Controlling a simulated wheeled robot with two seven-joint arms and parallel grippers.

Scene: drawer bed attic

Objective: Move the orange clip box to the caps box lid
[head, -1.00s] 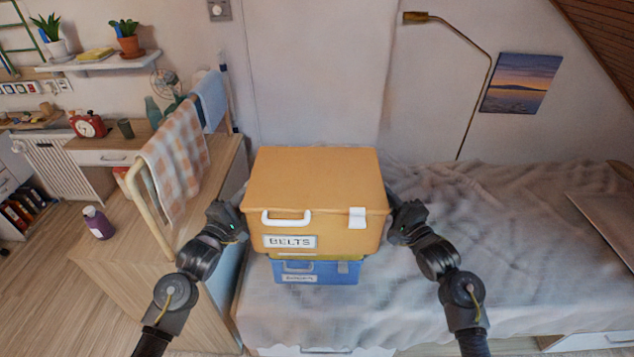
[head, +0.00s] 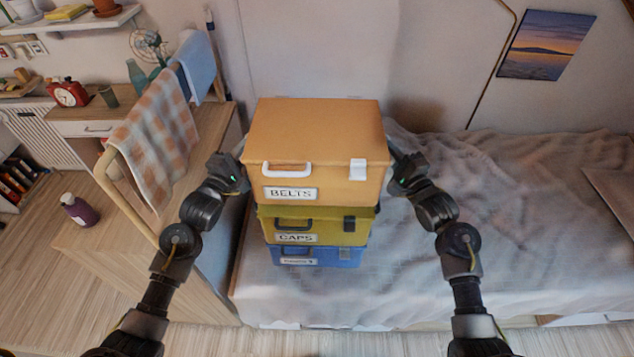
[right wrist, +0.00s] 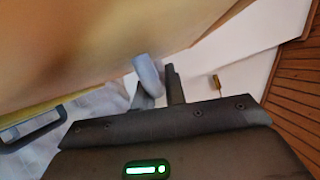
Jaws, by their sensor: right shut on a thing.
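The orange clip box (head: 315,130), labelled BELTS, is level between my two grippers, with its white handle and clip facing me. Directly below it is the yellow-green caps box (head: 335,226). The orange box hides the caps box lid from above, and I cannot tell whether they touch. My right gripper (head: 404,166) is shut on the right side of the orange box; the box side also fills the upper left of the right wrist view (right wrist: 80,45). My left gripper (head: 238,166) is at the left side of the orange box, its fingertips hidden.
A blue box (head: 335,257) stands under the caps box on the grey-covered bed (head: 510,240). A wooden cabinet with a rail and checked cloth (head: 155,150) is close to my left arm. The bed to the right of the stack is largely clear.

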